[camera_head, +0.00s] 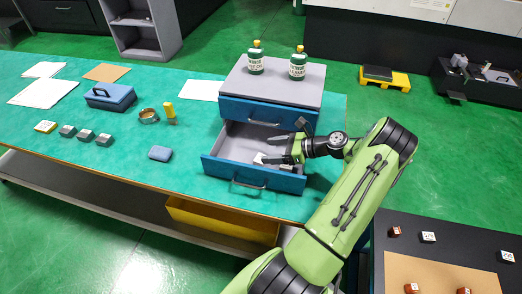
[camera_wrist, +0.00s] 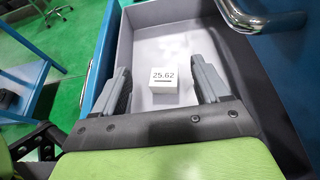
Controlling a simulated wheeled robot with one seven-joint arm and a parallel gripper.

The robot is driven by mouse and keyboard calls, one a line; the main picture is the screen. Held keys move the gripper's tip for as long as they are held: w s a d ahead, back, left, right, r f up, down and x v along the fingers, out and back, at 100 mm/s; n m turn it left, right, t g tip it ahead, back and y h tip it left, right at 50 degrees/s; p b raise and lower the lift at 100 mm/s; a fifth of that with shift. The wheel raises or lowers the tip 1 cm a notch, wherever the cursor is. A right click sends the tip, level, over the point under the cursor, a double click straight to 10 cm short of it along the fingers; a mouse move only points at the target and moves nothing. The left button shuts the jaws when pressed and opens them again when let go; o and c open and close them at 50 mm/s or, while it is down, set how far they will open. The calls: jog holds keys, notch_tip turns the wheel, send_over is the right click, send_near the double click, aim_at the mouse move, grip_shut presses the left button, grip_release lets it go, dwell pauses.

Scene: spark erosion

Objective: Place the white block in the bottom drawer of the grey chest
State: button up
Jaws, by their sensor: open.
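The grey chest (camera_head: 275,84) stands on the green bench with its blue top drawer (camera_head: 265,114) shut. Its bottom drawer (camera_head: 252,176) is pulled open. The white block (camera_wrist: 163,80), marked 25.62, is inside the bottom drawer and appears to rest on its floor. It also shows in the head view (camera_head: 258,158), partly hidden by a finger. My gripper (camera_wrist: 162,88) is open, with one finger on each side of the block and visible gaps between. In the head view my gripper (camera_head: 277,149) reaches into the drawer from the right.
Two green bottles (camera_head: 256,62) (camera_head: 298,67) stand on the chest. A blue-grey block (camera_head: 160,153) lies left of the open drawer. A blue toolbox (camera_head: 110,96), small grey blocks (camera_head: 86,136) and papers are further left.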

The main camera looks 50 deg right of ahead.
jog(key=p+v, duration=0.1)
jog(key=v, duration=0.6)
jog(key=shift+s+d+r, duration=0.15)
jog(key=w+a+r+n+g+h, duration=0.1)
jog(key=w+a+r+n+g, duration=0.25)
jog(key=a+n, duration=0.2)
jog(key=w+a+r+n+g, duration=0.2)
jog(key=a+r+n, duration=0.2)
jog(key=a, duration=0.3)
jog(key=w+a+r+n+g+h, duration=0.1)
jog(key=w+a+r+n+g, duration=0.2)
jog(key=a+n, duration=0.3)
jog(key=s+a+r+n+h, duration=0.1)
jog(key=s+a+r+n, duration=0.15)
jog(key=a, duration=0.35)
jog(key=s+a+r+n+h, duration=0.2)
jog(key=a+r+n, duration=0.2)
jog(key=a, duration=0.2)
jog(key=s+a+r+n+t+h, duration=0.1)
jog(key=s+a+n, duration=0.3)
jog(key=s+n, duration=0.4)
jog(key=s+r+t, duration=0.1)
jog(key=s, duration=0.2)
jog(key=shift+s+a+r+n, duration=0.25)
jog(key=shift+r+n, duration=0.05)
jog(key=shift+r, duration=0.05)
